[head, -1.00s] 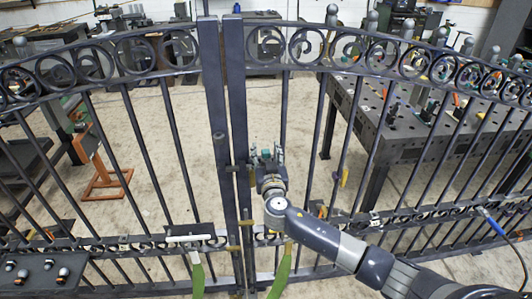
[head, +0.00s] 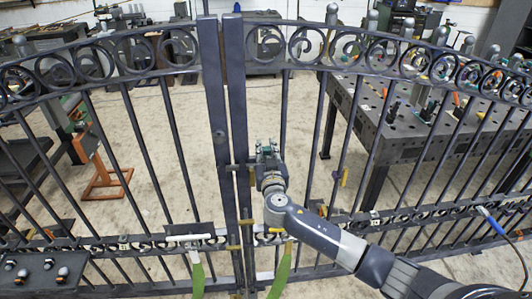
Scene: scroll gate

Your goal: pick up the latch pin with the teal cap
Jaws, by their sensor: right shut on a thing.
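My right gripper (head: 267,146) is upright in front of the right gate leaf (head: 237,110), just right of the two middle posts. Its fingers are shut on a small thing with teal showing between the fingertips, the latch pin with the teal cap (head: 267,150). The fingers hide most of the pin, so I cannot tell its full shape or whether it touches the latch bar (head: 238,167) beside it. My left gripper is not in view.
The left gate leaf (head: 214,110) stands beside the right one with a narrow gap. A dark tray with several knobs (head: 14,283) is at lower left. Green strips (head: 281,270) hang low on the gate. A perforated metal table (head: 350,112) stands behind at right.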

